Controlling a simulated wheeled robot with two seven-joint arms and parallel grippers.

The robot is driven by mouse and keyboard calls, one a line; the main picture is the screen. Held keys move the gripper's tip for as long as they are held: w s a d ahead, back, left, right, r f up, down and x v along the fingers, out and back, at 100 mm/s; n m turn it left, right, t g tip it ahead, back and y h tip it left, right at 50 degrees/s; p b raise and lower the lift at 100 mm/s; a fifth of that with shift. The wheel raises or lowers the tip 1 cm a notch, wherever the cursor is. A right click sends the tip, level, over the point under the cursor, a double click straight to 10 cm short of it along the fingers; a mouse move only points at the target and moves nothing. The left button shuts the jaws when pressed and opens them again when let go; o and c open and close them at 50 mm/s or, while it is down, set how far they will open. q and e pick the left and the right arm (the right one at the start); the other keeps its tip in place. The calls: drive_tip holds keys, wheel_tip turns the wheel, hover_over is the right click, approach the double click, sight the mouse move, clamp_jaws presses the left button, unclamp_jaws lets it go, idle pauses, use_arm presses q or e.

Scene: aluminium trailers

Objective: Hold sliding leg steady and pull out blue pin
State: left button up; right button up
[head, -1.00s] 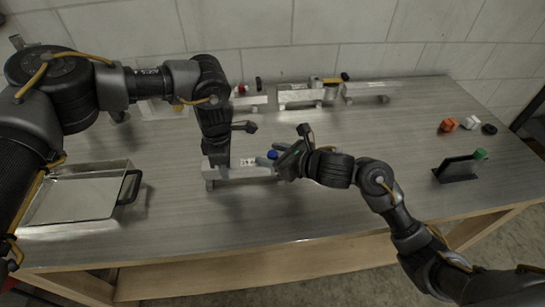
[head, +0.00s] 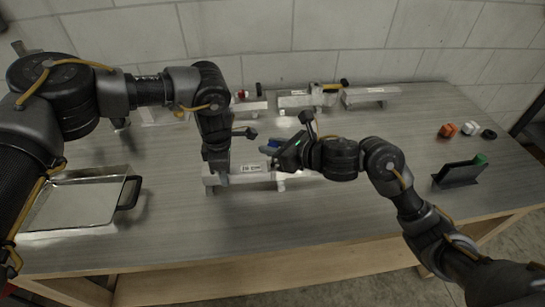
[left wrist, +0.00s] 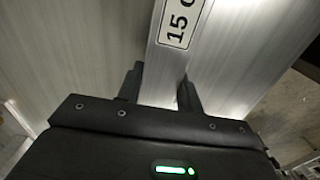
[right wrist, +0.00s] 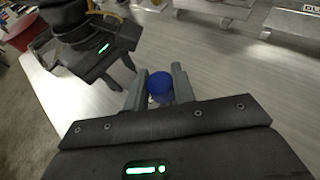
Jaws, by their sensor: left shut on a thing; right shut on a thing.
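The aluminium trailer (head: 262,184) with a printed label stands on the table in front of me. My left gripper (head: 215,172) points down at its left part. In the left wrist view the fingers (left wrist: 160,92) are shut on the aluminium sliding leg (left wrist: 164,60), which bears a "15 c..." label (left wrist: 180,22). My right gripper (head: 268,151) is shut on the blue pin (head: 273,143) above the trailer. In the right wrist view the pin's blue head (right wrist: 159,84) sits between the fingertips, with a small pale end below; bare tabletop shows around it.
More aluminium trailers (head: 362,96) stand along the back near the wall. A metal tray (head: 75,205) with a black handle lies at the left. Orange (head: 447,130), white and black small parts and a dark stand (head: 457,174) are at the right. The front right tabletop is clear.

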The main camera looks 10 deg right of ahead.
sight(272, 145)
wheel_tip(272, 145, up, 5)
drive_tip(key=shift+f, duration=0.1)
idle(0.3)
use_arm(q)
drive_tip(key=o, duration=1.2)
drive_tip(key=shift+r, duration=0.1)
wheel_tip(272, 145, up, 12)
use_arm(e)
drive_tip(key=shift+a, duration=0.1)
